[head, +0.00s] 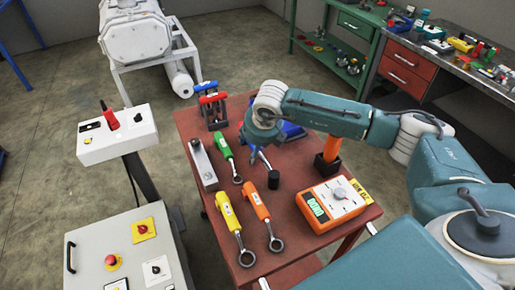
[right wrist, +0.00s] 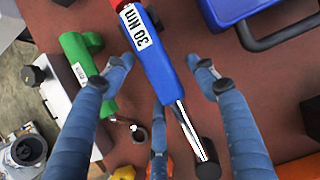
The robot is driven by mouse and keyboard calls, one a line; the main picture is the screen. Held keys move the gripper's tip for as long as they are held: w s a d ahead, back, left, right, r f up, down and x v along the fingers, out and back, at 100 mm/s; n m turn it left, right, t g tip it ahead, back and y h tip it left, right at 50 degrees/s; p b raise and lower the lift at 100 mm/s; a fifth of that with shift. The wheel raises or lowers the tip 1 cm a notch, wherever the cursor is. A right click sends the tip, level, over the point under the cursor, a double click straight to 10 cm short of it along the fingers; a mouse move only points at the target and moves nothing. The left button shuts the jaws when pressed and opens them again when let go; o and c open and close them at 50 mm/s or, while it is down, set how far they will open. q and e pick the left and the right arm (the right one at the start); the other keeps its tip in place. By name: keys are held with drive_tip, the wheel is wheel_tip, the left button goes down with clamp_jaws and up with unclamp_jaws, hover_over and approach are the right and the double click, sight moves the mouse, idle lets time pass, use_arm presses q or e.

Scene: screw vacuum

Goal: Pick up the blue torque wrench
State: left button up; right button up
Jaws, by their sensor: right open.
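The blue torque wrench (right wrist: 158,62) lies between the fingers of my right gripper (right wrist: 164,70) in the right wrist view. It has a blue handle with a white "30 Nm" label, a red end at the top and a silver shaft running down to a dark head. The fingers stand open on both sides of the handle, with visible gaps. In the head view my right gripper (head: 258,134) points down over the red table (head: 305,173) and hides most of the wrench. My left gripper is not in view.
A green wrench (head: 224,149) lies close left of the gripper; yellow (head: 229,213) and orange (head: 258,207) wrenches lie nearer. A blue case (head: 293,131) sits to the right. An orange meter (head: 333,203) and an orange-handled tool (head: 331,150) occupy the right side.

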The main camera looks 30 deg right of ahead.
drive_tip(key=c, duration=1.4)
drive_tip(key=shift+r, duration=0.1)
clamp_jaws()
wheel_tip(320, 180, up, 20)
drive_tip(key=b, duration=0.3)
drive_tip(key=shift+b, duration=0.3)
